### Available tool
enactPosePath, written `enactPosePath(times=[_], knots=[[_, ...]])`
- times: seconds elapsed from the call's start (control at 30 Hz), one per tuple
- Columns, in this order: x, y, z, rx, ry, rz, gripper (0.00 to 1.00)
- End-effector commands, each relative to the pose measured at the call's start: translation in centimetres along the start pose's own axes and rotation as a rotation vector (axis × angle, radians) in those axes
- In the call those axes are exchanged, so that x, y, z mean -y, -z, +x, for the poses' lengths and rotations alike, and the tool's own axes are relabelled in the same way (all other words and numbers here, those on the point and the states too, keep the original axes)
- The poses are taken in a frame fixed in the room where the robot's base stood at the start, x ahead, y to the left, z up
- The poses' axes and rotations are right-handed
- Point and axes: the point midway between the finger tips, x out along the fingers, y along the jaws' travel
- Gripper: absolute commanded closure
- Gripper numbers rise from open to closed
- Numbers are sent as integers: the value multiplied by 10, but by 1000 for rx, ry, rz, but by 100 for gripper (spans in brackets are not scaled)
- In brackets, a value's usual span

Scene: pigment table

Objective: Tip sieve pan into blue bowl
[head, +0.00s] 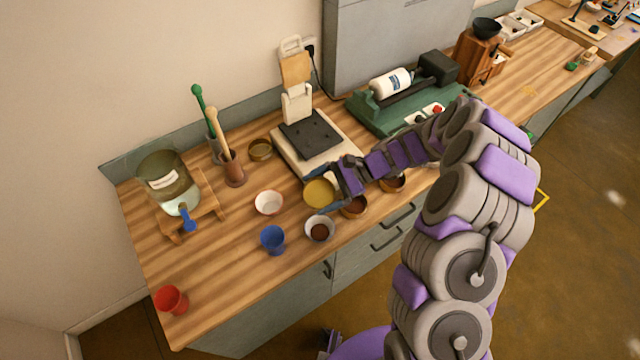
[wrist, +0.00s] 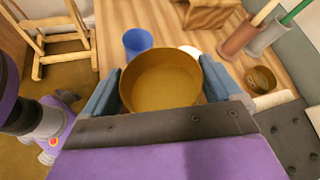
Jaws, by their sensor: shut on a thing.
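The sieve pan (head: 319,193) is a round, brass-coloured pan. My gripper (head: 318,195) is shut on it, with one blue-grey finger on each side of its wall. In the wrist view the pan (wrist: 162,82) sits between the two fingers (wrist: 160,88), its open top facing the camera. Its inside is an even ochre; I cannot tell whether powder lies in it. The blue bowl (head: 272,239) stands upright on the table, apart from the pan, to its lower left. It also shows beyond the pan in the wrist view (wrist: 137,42).
A white bowl (head: 269,202) and a bowl of brown powder (head: 320,230) stand near the blue bowl. A scale (head: 290,152) is behind. A red cup (head: 171,299) stands at the front left. A glass jar (head: 165,178) is on a wooden stand. Table between red cup and blue bowl is clear.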

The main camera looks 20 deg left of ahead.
Motion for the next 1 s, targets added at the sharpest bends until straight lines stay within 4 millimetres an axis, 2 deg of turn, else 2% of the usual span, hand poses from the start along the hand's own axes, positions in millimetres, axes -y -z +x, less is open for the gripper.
enactPosePath(times=[0.6,1.0], knots=[[3,2,0,91,-103,246,42],[2,4,1,116,-126,302,42]])
